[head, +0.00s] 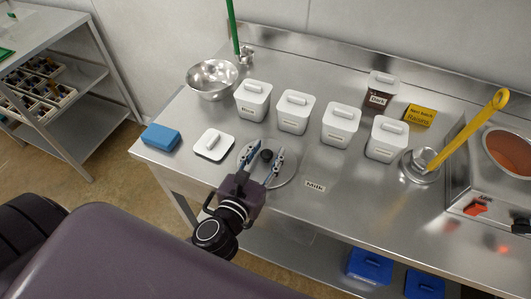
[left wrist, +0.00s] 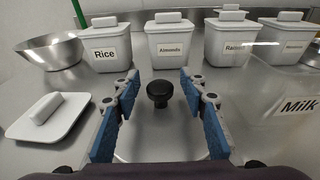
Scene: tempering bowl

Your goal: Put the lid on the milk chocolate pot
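A clear round lid (head: 287,172) with a black knob (head: 267,155) lies on the steel worktop. My left gripper (head: 262,166) is open, its fingers on either side of the knob; in the left wrist view the knob (left wrist: 160,93) stands between the blue-padded fingers with gaps on both sides. A pot (head: 512,150) with reddish-brown contents sits at the far right, partly cut off by the frame. A "Milk" label (head: 314,186) shows right of the clear lid; I cannot tell what it is fixed to. My right gripper is not in view.
White lidded tubs (head: 296,112) stand behind the lid, with a brown "Dark" tub (head: 378,97) further back. A loose white lid (head: 214,144), blue block (head: 161,137) and steel bowl (head: 212,80) are left.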

